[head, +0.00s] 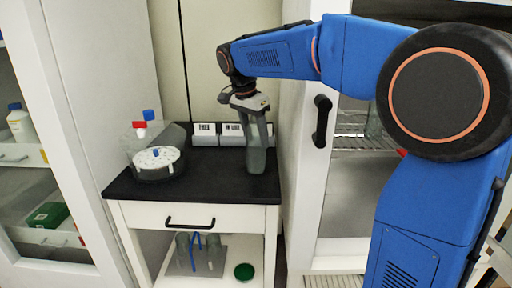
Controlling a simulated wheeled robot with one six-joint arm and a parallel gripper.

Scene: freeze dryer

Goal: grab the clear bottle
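A grey, see-through, bottle-like shape (257,160) stands upright at the right end of the black countertop; I take it to be the clear bottle. My gripper (253,118) points down directly over it, and the gripper's lower part overlaps the bottle's upper part in the head view. The fingertips are small and blend with the bottle, so I cannot tell whether they touch it or how far they are apart. More grey, see-through bottles (213,252) stand on the shelf below the drawer.
A clear chamber with a white perforated disc (156,158) and red and blue caps stands at the counter's left. Two white labelled boxes (206,134) stand at the back. An open-shelved white cabinet is left; a door with a black handle (321,121) is close right. The counter's front middle is clear.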

